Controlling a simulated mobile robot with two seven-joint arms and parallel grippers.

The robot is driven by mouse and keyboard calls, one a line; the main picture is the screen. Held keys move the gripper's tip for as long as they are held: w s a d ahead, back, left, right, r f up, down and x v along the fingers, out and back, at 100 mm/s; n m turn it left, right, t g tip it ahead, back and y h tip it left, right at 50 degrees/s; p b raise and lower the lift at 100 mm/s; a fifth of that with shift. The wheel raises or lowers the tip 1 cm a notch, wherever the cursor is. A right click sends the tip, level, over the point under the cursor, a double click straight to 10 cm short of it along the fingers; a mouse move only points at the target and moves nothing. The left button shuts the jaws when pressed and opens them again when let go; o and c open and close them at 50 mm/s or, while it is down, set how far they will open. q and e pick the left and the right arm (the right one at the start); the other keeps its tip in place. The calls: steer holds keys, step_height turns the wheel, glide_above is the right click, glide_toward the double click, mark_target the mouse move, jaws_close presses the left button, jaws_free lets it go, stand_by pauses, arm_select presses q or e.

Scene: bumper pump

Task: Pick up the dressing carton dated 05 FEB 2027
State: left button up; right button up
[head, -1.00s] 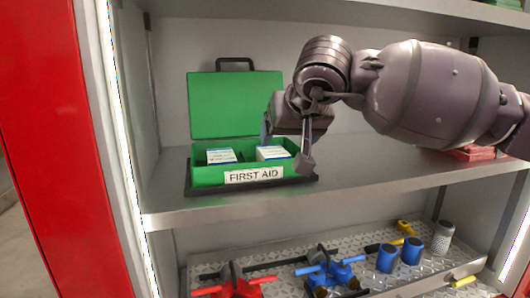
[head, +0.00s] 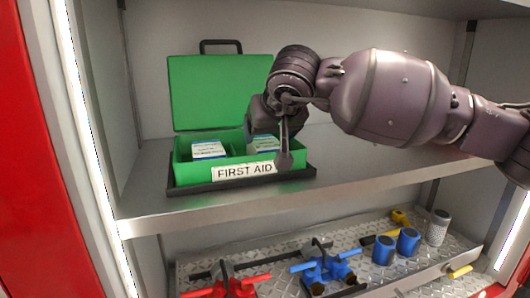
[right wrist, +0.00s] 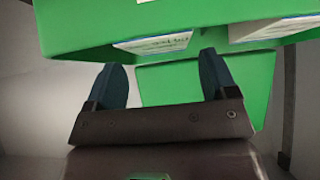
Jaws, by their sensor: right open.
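The open green first aid box (head: 190,178) stands on the shelf and holds two white cartons with blue edges. The left carton (head: 208,150) is in clear view. The right carton (head: 262,143) is partly hidden by my right gripper (head: 268,146). The dates are too small to read in either view. My right gripper is open and empty, at the box's right end by the right carton. In the right wrist view, one carton (right wrist: 155,44) lies beyond the gap between the dark fingers (right wrist: 160,60), and the other carton (right wrist: 275,28) is off to the right. My left gripper is not in view.
The box's raised lid (head: 220,92) stands behind it, and a dark tray (head: 190,190) lies under it. The upper shelf (head: 350,8) is overhead. The shelf's left wall is close to the box. A lower tray (head: 360,240) holds red and blue fittings.

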mark_target(264, 141)
steer(key=b+x, duration=0.1)
steer(key=x, duration=0.4)
steer(key=shift+s+r, duration=0.1)
steer(key=shift+s, duration=0.05)
steer(key=shift+c, duration=0.5)
steer(key=c, duration=0.6)
